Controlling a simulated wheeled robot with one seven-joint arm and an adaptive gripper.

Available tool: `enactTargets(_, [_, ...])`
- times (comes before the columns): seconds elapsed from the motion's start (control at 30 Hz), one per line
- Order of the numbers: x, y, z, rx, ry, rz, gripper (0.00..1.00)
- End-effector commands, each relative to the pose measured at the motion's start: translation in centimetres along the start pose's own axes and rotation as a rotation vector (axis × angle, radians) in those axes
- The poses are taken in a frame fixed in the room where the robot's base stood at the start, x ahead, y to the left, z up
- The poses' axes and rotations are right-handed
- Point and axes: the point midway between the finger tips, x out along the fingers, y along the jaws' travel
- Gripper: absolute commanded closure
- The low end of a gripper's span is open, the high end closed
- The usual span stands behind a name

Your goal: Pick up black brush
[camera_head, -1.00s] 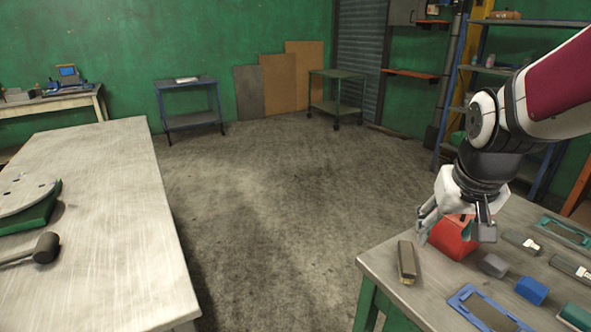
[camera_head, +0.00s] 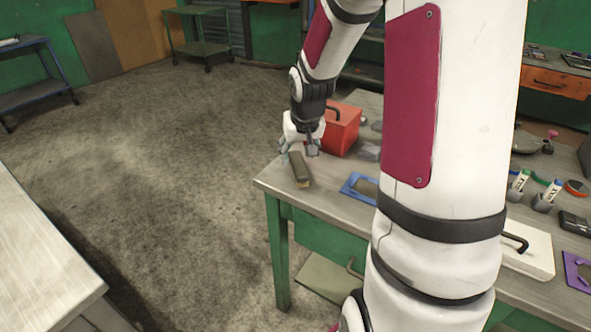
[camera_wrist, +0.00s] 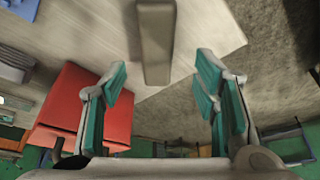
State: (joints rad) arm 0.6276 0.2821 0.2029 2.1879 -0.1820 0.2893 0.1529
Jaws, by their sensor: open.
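The black brush (camera_head: 300,169) lies on the near left corner area of the workbench (camera_head: 330,183). It has a dark grey-brown back and a strip of tan bristles low on its side. In the wrist view the brush (camera_wrist: 155,42) points down the picture, its near end between the lines of my fingers. My gripper (camera_head: 298,153) is open and empty, just behind and above the brush's far end. In the wrist view its teal-padded fingers (camera_wrist: 161,78) stand wide apart, and neither visibly touches the brush.
A red box (camera_head: 341,130) with a black handle stands close behind my gripper; it also shows left of the fingers in the wrist view (camera_wrist: 80,105). A blue frame (camera_head: 357,187) lies right of the brush. Floor is open to the left. My arm hides part of the bench.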

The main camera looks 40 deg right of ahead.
Motion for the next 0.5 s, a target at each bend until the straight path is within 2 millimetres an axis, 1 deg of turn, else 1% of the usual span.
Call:
enactTargets(0.03, [0.4, 0.0, 0.0, -0.001, 0.0, 0.0, 0.45])
enactTargets(0.17, [1.1, 0.0, 0.0, 0.0, 0.001, 0.0, 0.45])
enactTargets(0.4, [4.4, 0.2, 0.4, -0.002, -0.001, -0.001, 0.45])
enactTargets(0.5, [5.4, 0.3, 0.3, 0.0, -0.001, 0.0, 0.45])
